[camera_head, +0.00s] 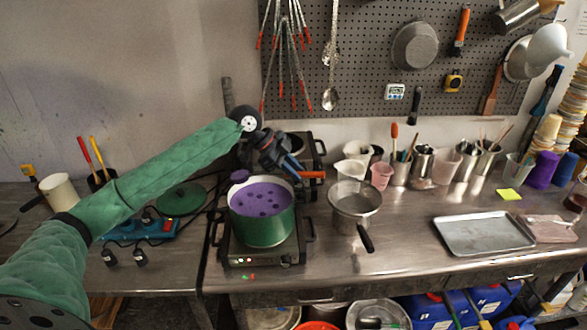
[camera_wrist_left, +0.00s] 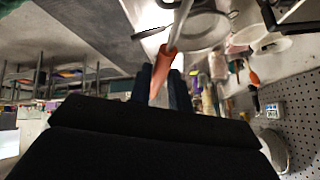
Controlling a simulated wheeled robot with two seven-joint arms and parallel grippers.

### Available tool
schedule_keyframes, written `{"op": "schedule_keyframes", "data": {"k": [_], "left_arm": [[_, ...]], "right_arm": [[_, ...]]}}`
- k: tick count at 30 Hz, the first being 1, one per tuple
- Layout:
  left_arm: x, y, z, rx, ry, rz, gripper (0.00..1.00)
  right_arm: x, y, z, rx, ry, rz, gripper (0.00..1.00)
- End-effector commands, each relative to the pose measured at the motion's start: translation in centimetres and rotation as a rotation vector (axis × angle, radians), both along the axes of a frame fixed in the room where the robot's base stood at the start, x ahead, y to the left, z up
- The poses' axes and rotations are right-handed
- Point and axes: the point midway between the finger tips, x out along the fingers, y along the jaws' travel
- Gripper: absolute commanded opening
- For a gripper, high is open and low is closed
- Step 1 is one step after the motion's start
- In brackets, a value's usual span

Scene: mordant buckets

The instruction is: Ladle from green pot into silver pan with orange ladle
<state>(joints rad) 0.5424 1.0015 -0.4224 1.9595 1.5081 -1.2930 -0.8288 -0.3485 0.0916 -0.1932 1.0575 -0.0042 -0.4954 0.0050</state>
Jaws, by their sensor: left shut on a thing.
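The green pot (camera_head: 264,233) stands on a hot plate at the centre and holds purple liquid with dark spots. The silver pan (camera_head: 345,216), with a black handle, stands on the counter to the right of the pot. My left gripper (camera_head: 294,171) is above the back right of the pot, shut on the handle of the orange ladle (camera_head: 313,174). In the left wrist view the ladle's orange handle (camera_wrist_left: 160,77) sits between the fingers, with its metal shaft running upward. My right gripper is not in view.
A hot plate (camera_head: 265,257) carries the pot, with another burner behind it. White and pink jugs (camera_head: 381,176) and utensil cups stand behind the pan. A metal tray (camera_head: 484,234) lies at the right. A green lid (camera_head: 181,199) and power strip are at the left.

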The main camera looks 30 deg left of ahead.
Motion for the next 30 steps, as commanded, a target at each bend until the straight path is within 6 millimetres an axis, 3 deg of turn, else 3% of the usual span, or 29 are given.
{"op": "schedule_keyframes", "data": {"k": [30], "left_arm": [[0.0,0.0,1.8,0.145,0.025,0.001,0.00]], "right_arm": [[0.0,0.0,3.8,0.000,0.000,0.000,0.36]]}}
